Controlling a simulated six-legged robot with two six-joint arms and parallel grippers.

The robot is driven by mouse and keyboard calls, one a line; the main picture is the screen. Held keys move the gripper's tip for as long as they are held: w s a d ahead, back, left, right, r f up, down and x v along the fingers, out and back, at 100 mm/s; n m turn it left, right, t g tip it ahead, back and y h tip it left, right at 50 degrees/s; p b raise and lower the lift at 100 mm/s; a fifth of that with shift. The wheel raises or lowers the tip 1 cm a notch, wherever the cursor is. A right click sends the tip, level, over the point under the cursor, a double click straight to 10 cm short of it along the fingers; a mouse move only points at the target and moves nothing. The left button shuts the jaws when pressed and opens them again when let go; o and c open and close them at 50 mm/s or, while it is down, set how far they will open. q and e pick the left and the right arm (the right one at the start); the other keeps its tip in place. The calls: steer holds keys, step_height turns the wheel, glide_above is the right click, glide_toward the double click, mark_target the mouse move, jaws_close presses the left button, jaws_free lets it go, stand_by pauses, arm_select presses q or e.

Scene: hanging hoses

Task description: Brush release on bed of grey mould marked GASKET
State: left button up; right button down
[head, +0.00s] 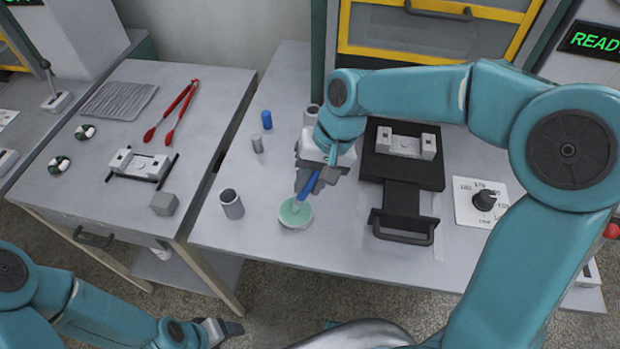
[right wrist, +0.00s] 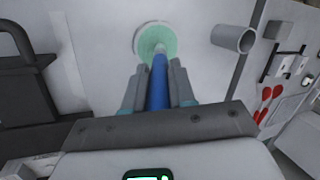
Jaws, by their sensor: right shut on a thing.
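My right gripper (head: 310,180) is shut on a brush with a blue handle (head: 306,188). The brush points down into a small white bowl (head: 297,225) of pale green liquid on the right table. In the right wrist view the blue handle (right wrist: 159,88) sits between the two fingers, and its far end is at the green liquid in the bowl (right wrist: 140,42). A grey mould (head: 405,143) lies on a black slide with a handle, right of the gripper. Another grey mould (head: 140,163) lies on the left table. No GASKET marking is legible. My left gripper (head: 217,331) is low at the front; its jaws are unclear.
A grey cup (head: 231,204) stands left of the bowl. A blue cylinder (head: 267,120) and a small grey cylinder (head: 257,144) stand behind. Red tongs (head: 174,112) lie on the left table. A dial (head: 484,201) is at the right. A gap separates the tables.

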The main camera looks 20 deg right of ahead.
steer(key=shift+f, duration=0.1)
steer(key=shift+w+r+p, duration=0.1)
steer(key=shift+r+p, duration=0.6)
steer(key=shift+r, duration=0.05)
step_height(320, 180, up, 6)
steer(key=p, duration=0.4)
steer(key=shift+f+p, duration=0.15)
steer(key=shift+p, duration=0.2)
steer(key=shift+d+f, duration=0.1)
